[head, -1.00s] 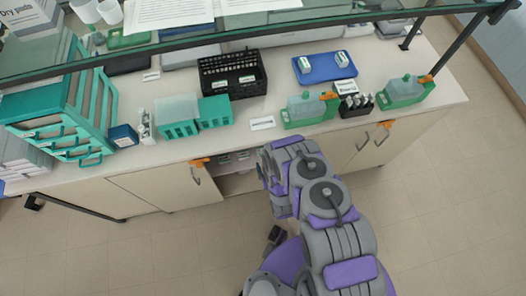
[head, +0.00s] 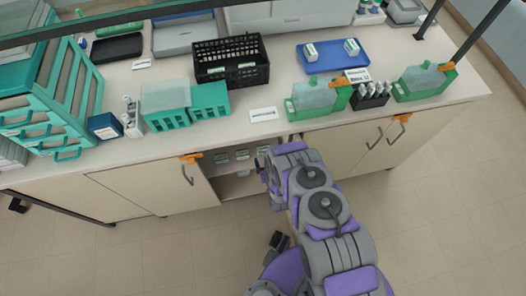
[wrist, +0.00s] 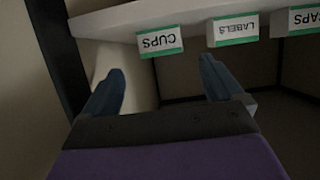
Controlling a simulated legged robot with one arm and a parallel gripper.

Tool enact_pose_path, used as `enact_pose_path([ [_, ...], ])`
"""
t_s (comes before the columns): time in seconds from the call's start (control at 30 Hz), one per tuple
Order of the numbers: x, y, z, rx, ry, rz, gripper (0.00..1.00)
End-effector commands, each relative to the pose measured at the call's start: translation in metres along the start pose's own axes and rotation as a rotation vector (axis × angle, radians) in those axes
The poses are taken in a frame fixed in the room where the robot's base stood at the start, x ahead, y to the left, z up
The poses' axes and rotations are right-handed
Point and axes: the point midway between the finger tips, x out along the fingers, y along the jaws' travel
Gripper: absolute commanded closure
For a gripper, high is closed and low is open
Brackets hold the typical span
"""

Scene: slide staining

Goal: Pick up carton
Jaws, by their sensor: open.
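Three small white cartons with green bands stand in a row in the open cabinet. The head view shows small cartons (head: 222,158) in the cabinet opening, left of my arm. My gripper (wrist: 163,82) is open and empty. Its two dark blue fingers point toward the shelf, with the CUPS carton beyond the gap between them.
Two similar cartons lie on a blue tray (head: 333,61) on the counter. Cabinet door panels (head: 140,190) flank the opening. The floor in front is clear.

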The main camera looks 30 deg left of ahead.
Motion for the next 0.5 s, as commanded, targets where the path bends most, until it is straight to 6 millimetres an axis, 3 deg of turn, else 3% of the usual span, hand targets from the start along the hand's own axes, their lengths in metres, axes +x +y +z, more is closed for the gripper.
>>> enact_pose_path([
  [0.2,0.037,0.000,0.001,0.000,0.003,0.000,0.06],
  [0.5,0.054,-0.001,0.001,-0.001,-0.001,0.000,0.06],
])
